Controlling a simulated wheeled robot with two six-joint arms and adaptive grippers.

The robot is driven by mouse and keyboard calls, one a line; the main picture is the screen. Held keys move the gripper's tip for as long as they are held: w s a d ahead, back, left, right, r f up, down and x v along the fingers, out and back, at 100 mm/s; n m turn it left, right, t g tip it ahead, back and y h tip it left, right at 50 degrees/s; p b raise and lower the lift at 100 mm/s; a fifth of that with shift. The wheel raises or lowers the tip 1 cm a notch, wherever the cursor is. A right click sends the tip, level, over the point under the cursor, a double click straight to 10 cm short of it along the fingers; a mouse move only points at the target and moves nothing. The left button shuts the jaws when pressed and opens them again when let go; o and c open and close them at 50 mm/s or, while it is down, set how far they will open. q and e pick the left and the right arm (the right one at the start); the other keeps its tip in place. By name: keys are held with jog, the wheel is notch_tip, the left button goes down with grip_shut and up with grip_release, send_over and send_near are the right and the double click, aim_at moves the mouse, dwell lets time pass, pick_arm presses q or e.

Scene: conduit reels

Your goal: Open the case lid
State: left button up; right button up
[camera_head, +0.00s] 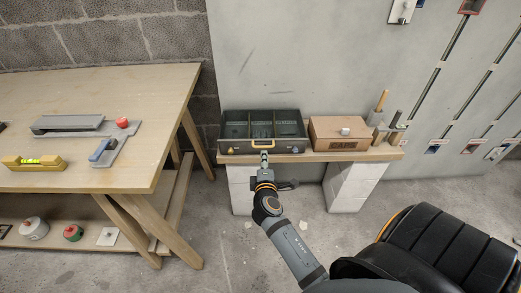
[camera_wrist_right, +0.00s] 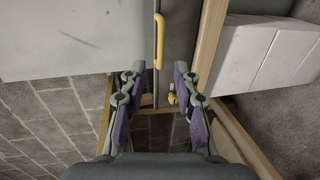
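The dark grey case (camera_head: 234,147) stands on the wooden plank of a low bench in the head view. Its compartments show from above; I cannot tell whether a clear lid covers them. A yellow handle is on its front, with small yellow latches near both ends. The handle (camera_wrist_right: 158,42) also shows in the right wrist view, just beyond my fingertips. My right gripper (camera_head: 264,158) is in front of the case, near the handle. In the right wrist view my right gripper (camera_wrist_right: 156,76) is open, with nothing between its fingers. My left gripper is not in view.
A cardboard box (camera_head: 322,133) stands right of the case, with tools (camera_head: 382,103) beyond it. White blocks (camera_head: 347,188) support the plank (camera_head: 350,155). A wooden workbench (camera_head: 150,90) with a level (camera_head: 33,163) is at the left. A grey wall (camera_head: 300,60) is close behind.

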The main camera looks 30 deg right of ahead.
aim_at(263, 147)
jog(key=b+x, duration=0.1)
jog(key=x, duration=0.9)
jog(key=shift+f, duration=0.1)
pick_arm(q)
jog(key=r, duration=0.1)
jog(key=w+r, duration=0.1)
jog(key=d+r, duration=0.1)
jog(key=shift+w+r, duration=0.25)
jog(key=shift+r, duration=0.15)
pick_arm(e)
jog(key=shift+s, duration=0.1)
grip_shut()
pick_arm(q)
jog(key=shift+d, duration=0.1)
